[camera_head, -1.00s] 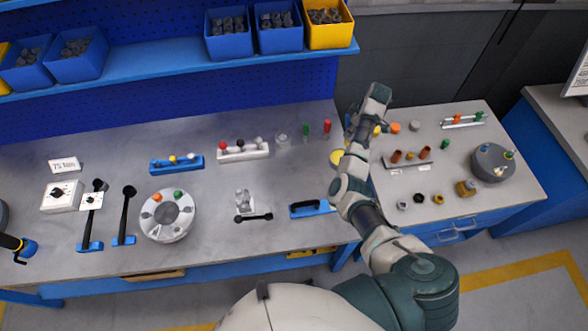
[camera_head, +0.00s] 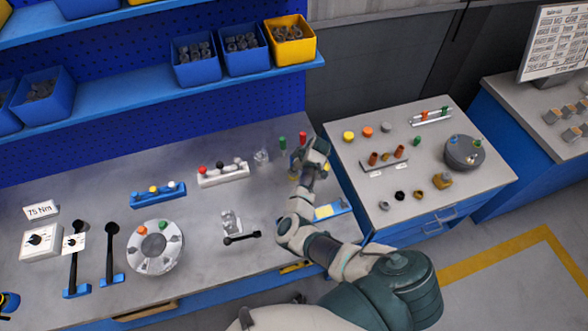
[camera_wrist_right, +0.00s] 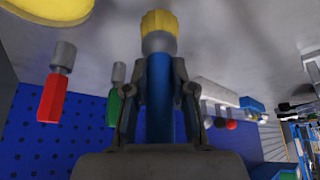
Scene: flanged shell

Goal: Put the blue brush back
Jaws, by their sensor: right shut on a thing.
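In the right wrist view, my right gripper (camera_wrist_right: 160,105) is shut on the handle of the blue brush (camera_wrist_right: 160,75). The brush has a grey collar and a yellow tip that points away from the palm. In the head view, my right gripper (camera_head: 313,155) is over the right end of the grey bench, near the red and green pegs. The brush is mostly hidden there by the hand. A blue holder with a yellow patch (camera_head: 335,209) lies near the bench's right edge, partly behind my right arm.
Green (camera_head: 282,143) and red (camera_head: 302,138) upright pegs stand close to the right gripper. A white rack (camera_head: 222,174) and a black-handled tool (camera_head: 242,238) lie left of it. A side table (camera_head: 460,195) with several small parts is at right. Blue and yellow bins stand on the shelf.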

